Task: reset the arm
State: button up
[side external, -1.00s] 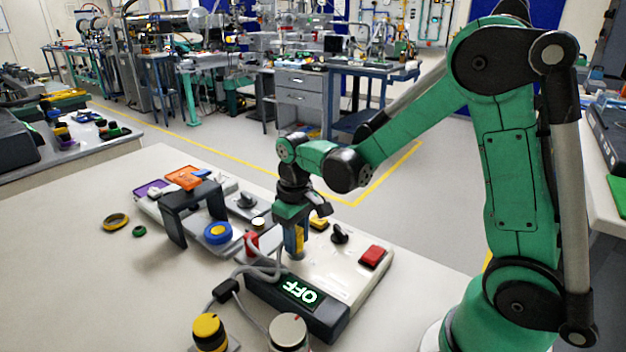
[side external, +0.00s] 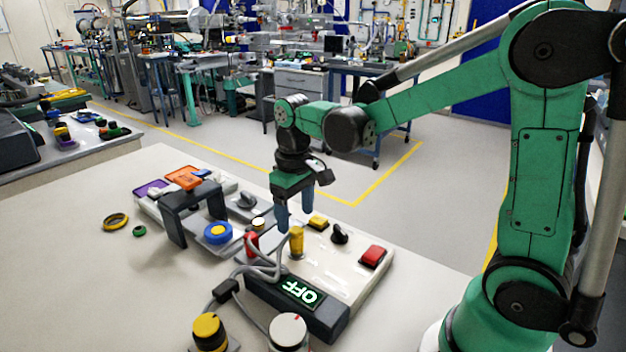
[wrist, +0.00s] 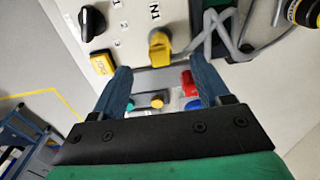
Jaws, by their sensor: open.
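My green arm's gripper (side external: 294,212) is open and empty above the white control panel (side external: 345,270). Its blue fingers (wrist: 164,88) are spread apart in the wrist view. A yellow upright plug or knob (side external: 297,241) stands on the panel just below the fingers, apart from them; it also shows in the wrist view (wrist: 159,47). A display box (side external: 300,293) at the panel's front edge reads OFF. The panel also bears a red button (side external: 373,256), a black knob (side external: 340,234) and a yellow button (side external: 318,222). A red part (side external: 251,244) sits at its left.
A dark bridge-shaped stand (side external: 190,203) and a blue ring (side external: 218,233) are on the left board. Grey cables (side external: 258,268) loop over the panel's left side. Yellow (side external: 208,330) and white (side external: 288,331) round knobs stand in front. The table's left front is clear.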

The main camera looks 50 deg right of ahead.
jog(key=shift+s+a+r, duration=0.1)
jog(key=shift+s+r, duration=0.05)
jog(key=shift+r, duration=0.2)
jog(key=s+a+r+t, duration=0.3)
jog(key=s+t, duration=0.2)
jog(key=t, duration=0.2)
jog(key=shift+s+a, duration=0.15)
jog(key=shift+s, duration=0.05)
